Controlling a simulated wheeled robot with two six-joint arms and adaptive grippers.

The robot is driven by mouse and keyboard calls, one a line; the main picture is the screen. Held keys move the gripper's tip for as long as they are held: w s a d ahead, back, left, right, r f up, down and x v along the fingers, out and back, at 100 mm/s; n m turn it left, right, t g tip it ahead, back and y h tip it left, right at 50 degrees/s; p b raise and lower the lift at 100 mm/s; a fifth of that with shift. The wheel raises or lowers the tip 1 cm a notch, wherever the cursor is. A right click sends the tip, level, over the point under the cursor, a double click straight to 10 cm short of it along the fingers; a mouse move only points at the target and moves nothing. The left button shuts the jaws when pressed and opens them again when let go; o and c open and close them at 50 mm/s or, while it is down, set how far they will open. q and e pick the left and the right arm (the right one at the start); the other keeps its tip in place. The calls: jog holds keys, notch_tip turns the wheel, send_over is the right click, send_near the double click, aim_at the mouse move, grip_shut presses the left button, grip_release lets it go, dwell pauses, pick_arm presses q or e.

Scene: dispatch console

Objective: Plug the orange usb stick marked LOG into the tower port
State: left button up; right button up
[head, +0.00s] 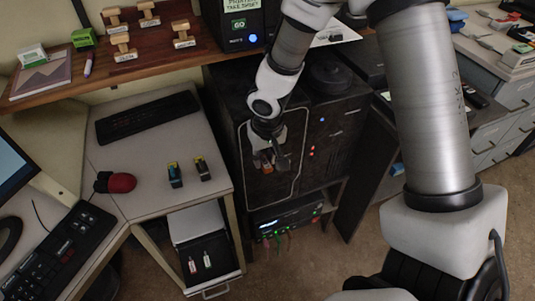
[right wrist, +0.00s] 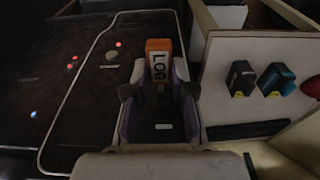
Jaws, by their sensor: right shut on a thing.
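The orange usb stick (right wrist: 158,45) shows its white LOG label in the right wrist view, between the fingers of my right gripper (right wrist: 159,88). My right gripper (head: 270,158) is shut on it, in front of the black tower (head: 318,128) in the head view. Only a small orange part of the stick (head: 266,167) shows there. The tower's dark front panel (right wrist: 75,90) fills the left of the wrist view. I cannot make out the port, nor whether the stick touches the tower. My left gripper is not in view.
An open drawer (head: 207,262) holds two small sticks. A shelf (head: 140,62) overhangs.

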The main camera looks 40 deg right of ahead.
jog(key=shift+w+d, duration=0.15)
jog(key=shift+w, duration=0.6)
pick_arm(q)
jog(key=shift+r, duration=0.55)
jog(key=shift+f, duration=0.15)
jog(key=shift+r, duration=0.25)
pick_arm(e)
jog(key=shift+w+d, duration=0.1)
jog(key=shift+w, duration=0.25)
pick_arm(q)
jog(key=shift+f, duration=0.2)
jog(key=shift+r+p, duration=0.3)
jog(key=shift+p, duration=0.05)
pick_arm(e)
jog(key=shift+w+d, duration=0.1)
jog(key=shift+w, duration=0.3)
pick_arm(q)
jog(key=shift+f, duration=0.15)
pick_arm(e)
jog(key=shift+w, duration=0.25)
dwell(0.9)
jog(key=o, duration=0.9)
jog(key=shift+w+d, duration=0.1)
